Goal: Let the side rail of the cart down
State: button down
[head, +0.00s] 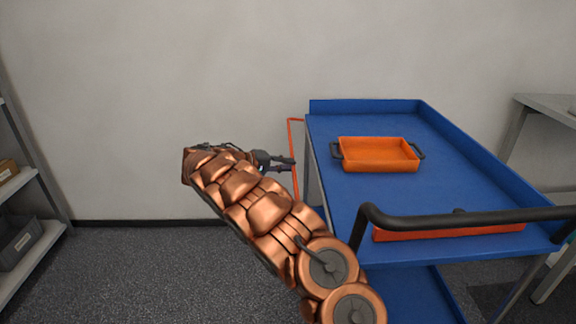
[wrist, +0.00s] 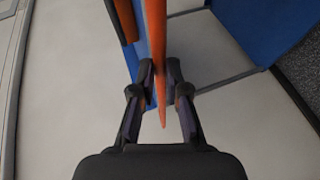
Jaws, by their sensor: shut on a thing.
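The cart (head: 458,170) has a blue top with raised edges and stands at the right of the head view. Its side rail (head: 291,140) is a thin orange frame on the cart's left side, standing upright, its top about level with the cart top. My gripper (head: 293,164) reaches it from the left. In the wrist view, the orange rail bar (wrist: 155,50) runs between the two dark fingers of my gripper (wrist: 160,72), which are shut on it. The lower part of the rail is hidden behind my arm.
An orange tray (head: 376,165) with dark handles stands on the cart top. Another orange piece (head: 450,232) lies behind the black push handle (head: 470,220). A shelf (head: 28,188) stands far left and a grey table (head: 548,106) far right. The floor at left is clear.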

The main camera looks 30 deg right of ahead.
jog(key=shift+r, duration=0.1)
jog(key=c, duration=1.2)
grip_release()
jog(key=v, duration=1.2)
